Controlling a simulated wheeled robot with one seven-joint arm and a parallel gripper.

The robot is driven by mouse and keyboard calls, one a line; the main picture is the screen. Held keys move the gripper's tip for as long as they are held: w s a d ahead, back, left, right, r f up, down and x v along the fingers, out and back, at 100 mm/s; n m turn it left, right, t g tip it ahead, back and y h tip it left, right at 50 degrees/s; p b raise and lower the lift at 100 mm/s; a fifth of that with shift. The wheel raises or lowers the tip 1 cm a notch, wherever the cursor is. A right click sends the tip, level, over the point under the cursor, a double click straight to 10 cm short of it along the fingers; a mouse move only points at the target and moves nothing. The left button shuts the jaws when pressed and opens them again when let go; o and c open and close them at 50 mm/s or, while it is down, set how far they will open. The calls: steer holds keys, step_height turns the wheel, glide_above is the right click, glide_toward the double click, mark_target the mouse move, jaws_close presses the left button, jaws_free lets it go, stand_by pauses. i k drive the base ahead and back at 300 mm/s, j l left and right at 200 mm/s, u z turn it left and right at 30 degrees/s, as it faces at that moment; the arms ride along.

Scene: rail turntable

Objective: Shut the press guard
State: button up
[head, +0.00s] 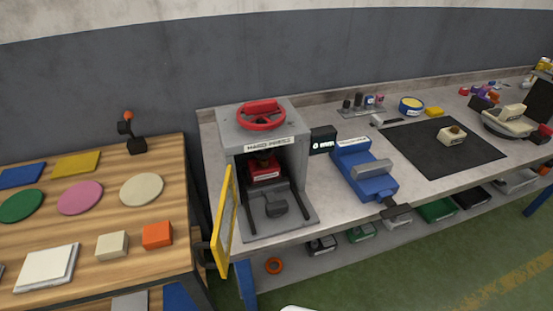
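The hand press (285,136) stands at the left end of the grey bench. It is a grey box with a red handwheel (261,115) on top and a red block inside. Its yellow-framed guard (226,222) is swung open on the left side and sticks out toward me past the bench's front edge. The guard has a see-through panel. The press front is open, and a dark piece (276,206) shows on its base. My gripper is not in view; a small white shape at the bottom edge cannot be made out.
A wooden table (100,230) with coloured discs, plates and blocks stands close to the left of the guard. A blue vise (366,172) sits right of the press, then a black mat (420,152). Green floor (370,280) in front is clear.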

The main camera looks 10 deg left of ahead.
mark_target(222, 258)
steer(key=j+u, duration=0.35)
steer(key=i+j+u, duration=0.1)
steer(key=u, duration=0.25)
steer(key=i+j+u, duration=0.15)
steer(key=j+u, duration=0.2)
